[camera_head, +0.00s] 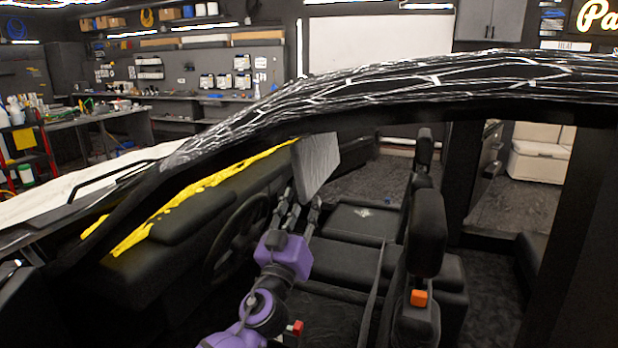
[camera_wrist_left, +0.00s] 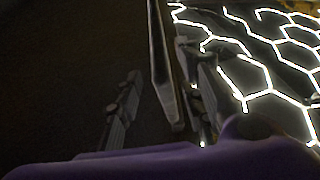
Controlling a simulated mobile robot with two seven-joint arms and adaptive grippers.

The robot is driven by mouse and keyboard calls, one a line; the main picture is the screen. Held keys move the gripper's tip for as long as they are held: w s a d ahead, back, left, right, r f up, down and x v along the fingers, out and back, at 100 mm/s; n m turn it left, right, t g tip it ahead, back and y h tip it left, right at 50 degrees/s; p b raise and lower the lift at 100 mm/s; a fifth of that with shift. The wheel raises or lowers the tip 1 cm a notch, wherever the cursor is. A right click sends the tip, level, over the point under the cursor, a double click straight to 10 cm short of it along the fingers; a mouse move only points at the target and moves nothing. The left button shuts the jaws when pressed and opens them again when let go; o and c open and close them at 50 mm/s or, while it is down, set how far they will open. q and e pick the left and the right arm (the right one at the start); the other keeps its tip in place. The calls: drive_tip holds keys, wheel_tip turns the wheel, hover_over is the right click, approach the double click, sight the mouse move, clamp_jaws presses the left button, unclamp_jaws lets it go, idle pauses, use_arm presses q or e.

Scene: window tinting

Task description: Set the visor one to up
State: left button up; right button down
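The visor (camera_head: 316,165) is a flat grey panel hanging tilted below the car's roof edge, above the front seats. In the left wrist view it shows nearly edge-on as a thin dark strip (camera_wrist_left: 163,70). My left gripper (camera_head: 297,208) is just under the visor's lower edge, inside the car. In the left wrist view its fingers (camera_wrist_left: 160,105) are spread, with the visor's strip between them. The strip is close to the right finger and clear of the left one; I cannot tell if it touches the right one. My right gripper is in neither view.
The steering wheel (camera_head: 238,238) and dashboard (camera_head: 195,222) lie left of my left arm. A front seat headrest (camera_head: 427,232) stands to the right. The patterned roof (camera_head: 400,84) spans above. Yellow material (camera_head: 190,195) lies along the windshield base.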

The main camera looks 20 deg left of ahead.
sight(311, 186)
use_arm(q)
drive_tip(key=p+x, duration=0.1)
drive_tip(key=x, duration=0.6)
drive_tip(key=shift+w+f, duration=0.1)
drive_tip(key=shift+c, duration=0.4)
clamp_jaws()
